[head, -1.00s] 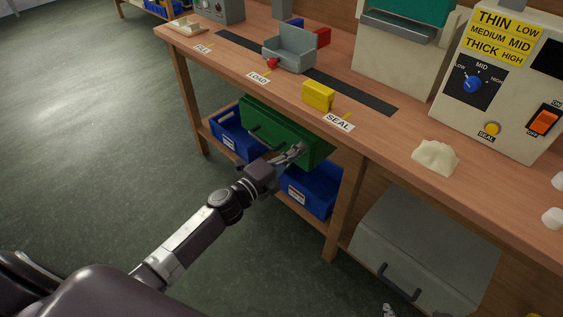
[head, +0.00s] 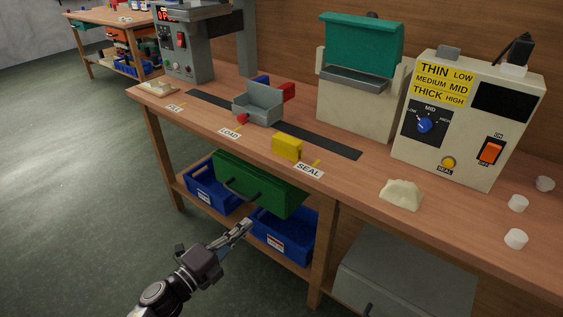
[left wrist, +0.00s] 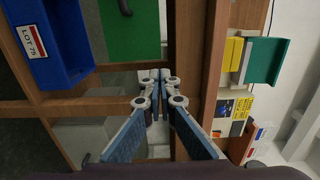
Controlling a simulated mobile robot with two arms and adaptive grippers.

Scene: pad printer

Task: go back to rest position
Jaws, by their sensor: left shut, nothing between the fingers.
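My left gripper (head: 240,229) is shut and empty. In the head view it is in front of the bench, a little below the green drawer (head: 258,188) and apart from its dark handle. The left wrist view shows the closed fingers (left wrist: 158,78) in front of the bench frame, with the green drawer (left wrist: 130,30) above them and a blue bin (left wrist: 60,35) at upper left. My right gripper is not in view.
The wooden bench (head: 350,180) carries a grey fixture (head: 258,104), a yellow block (head: 287,147), a cream-coloured lump (head: 401,194) and a control box (head: 465,118). Blue bins (head: 284,234) stand on the lower shelf beside a grey cabinet (head: 405,275). The floor (head: 90,200) at left is clear.

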